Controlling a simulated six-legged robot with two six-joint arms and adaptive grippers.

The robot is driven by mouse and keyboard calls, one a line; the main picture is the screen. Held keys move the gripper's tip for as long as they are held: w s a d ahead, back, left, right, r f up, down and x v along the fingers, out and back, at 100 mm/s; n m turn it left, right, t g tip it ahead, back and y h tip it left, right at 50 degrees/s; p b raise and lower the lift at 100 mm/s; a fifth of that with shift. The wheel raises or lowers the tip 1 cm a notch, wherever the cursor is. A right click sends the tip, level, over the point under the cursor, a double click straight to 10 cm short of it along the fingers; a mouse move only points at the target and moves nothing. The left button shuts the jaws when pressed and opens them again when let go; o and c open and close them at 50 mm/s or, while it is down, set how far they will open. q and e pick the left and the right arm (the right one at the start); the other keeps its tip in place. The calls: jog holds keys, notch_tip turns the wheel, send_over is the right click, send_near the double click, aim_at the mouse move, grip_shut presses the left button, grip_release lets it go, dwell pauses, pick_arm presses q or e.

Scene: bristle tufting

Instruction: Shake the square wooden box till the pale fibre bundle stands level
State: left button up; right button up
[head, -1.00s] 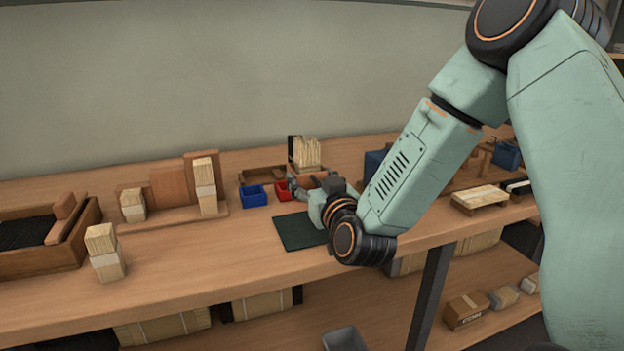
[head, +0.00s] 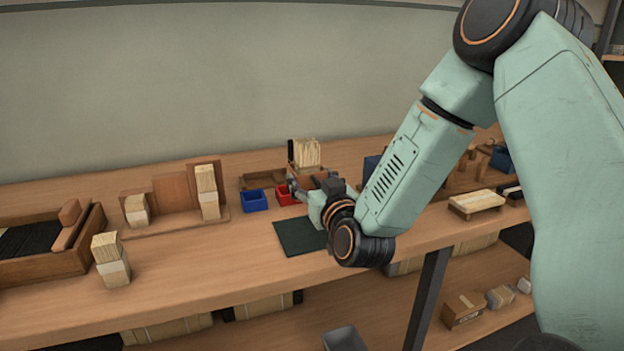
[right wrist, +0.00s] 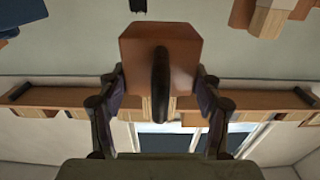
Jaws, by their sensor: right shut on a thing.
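The square wooden box (right wrist: 183,58) is reddish brown and fills the upper middle of the right wrist view, with a dark upright strip on its near face. My right gripper (right wrist: 161,80) is shut on it, one finger at each side. In the head view, the pale fibre bundle (head: 307,153) stands upright above the brown box (head: 308,182), and its top looks slightly uneven. My right gripper (head: 305,191) is at the near side of the box and partly hides it. My left gripper is not in view.
A blue bin (head: 254,200) and a red bin (head: 285,195) stand left of the gripper. A dark green mat (head: 299,237) lies in front. Stacked pale blocks (head: 109,259) and a wooden tray (head: 45,271) are at left. The bench front between blocks and mat is clear.

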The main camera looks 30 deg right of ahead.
notch_tip(320, 180, down, 3)
jog(key=shift+f+b, duration=0.1)
jog(key=shift+b, duration=0.7)
notch_tip(320, 180, up, 4)
jog(key=p, duration=0.3)
jog(key=shift+f, duration=0.25)
jog(key=shift+w+f+b, duration=0.1)
jog(key=shift+f+b, duration=0.8)
jog(key=shift+f, duration=0.8)
notch_tip(320, 180, up, 4)
jog(key=p, duration=0.3)
jog(key=shift+f, duration=0.25)
notch_tip(320, 180, down, 4)
jog(key=shift+r+b, duration=0.2)
jog(key=shift+b, duration=0.85)
jog(key=shift+r, duration=0.1)
notch_tip(320, 180, up, 3)
jog(key=p, duration=0.3)
jog(key=shift+r, duration=0.2)
jog(key=shift+f, duration=0.15)
